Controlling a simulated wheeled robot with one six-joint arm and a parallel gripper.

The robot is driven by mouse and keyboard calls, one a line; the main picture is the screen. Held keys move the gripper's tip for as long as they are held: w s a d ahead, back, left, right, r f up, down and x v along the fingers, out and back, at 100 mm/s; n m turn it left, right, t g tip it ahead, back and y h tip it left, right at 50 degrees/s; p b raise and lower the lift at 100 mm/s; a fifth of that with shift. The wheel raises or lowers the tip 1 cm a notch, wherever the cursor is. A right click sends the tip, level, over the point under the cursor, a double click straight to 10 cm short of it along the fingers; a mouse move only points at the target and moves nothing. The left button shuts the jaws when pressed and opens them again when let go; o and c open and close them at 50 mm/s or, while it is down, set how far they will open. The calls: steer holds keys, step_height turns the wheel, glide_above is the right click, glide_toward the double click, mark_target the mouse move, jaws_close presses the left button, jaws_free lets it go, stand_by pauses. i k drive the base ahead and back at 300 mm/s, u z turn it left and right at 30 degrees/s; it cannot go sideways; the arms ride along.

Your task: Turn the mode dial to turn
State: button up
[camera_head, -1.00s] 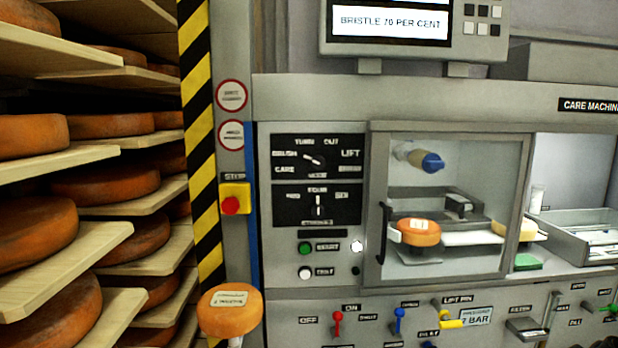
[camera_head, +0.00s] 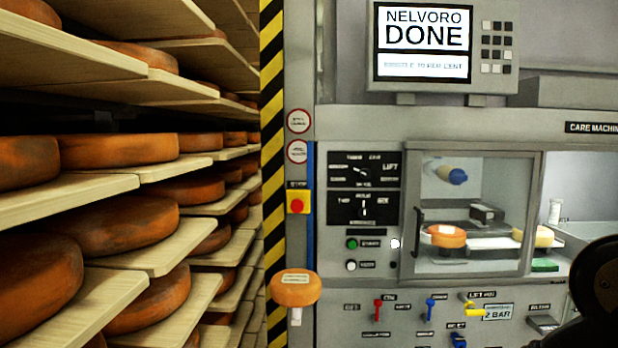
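The mode dial (camera_head: 363,171) is the upper of two knobs on black plates on the grey machine front. Its pale pointer slants to the upper left, toward the brush side. In the earlier, clearer frame its labels read care, brush, turn, out and lift. The lower dial (camera_head: 364,208) has its pointer upright. My gripper is not in view. A black rounded part of my arm shows at the lower right edge, well apart from the dials.
The screen (camera_head: 425,40) reads "NELVORO DONE". A red stop button (camera_head: 297,206) and a labelled cheese on a post (camera_head: 296,290) stand left of the dials. A glazed chamber (camera_head: 470,215) is to their right. Shelves of cheese wheels (camera_head: 125,150) fill the left.

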mark_target(365, 173)
steer(key=u, duration=0.25)
steer(key=i, duration=1.25)
steer(key=z, duration=0.3)
